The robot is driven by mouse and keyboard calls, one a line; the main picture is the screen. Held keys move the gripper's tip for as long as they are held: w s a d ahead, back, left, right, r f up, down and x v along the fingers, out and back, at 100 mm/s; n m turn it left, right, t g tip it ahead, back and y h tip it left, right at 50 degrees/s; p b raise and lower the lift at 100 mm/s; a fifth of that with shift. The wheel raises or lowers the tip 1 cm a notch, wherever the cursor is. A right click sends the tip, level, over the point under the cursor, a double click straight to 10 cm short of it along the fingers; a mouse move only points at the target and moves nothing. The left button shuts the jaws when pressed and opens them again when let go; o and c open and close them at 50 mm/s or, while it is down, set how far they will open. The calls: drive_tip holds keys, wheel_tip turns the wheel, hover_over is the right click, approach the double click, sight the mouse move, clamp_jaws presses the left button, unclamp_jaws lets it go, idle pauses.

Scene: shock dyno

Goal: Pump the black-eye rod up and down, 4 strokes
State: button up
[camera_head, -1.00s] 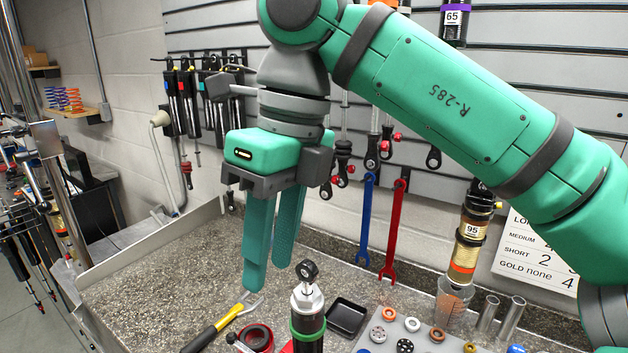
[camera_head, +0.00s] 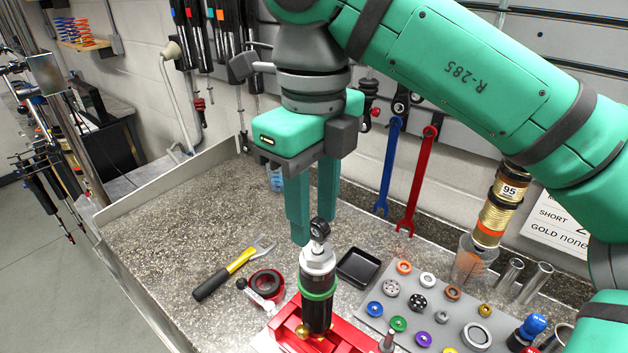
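The black-eye rod (camera_head: 319,230) stands upright from the top of a shock with a silver cap, a green ring (camera_head: 317,291) and a black body (camera_head: 317,312). Its black eye is at the top, and only a short length of rod shows above the cap. The shock stands in a red clamp (camera_head: 345,343) on the bench. One finger is left of the eye, the other right.
A grey parts board (camera_head: 440,318) with several coloured rings is at right.

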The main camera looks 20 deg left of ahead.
drive_tip(key=shift+f, duration=1.4)
clamp_jaws()
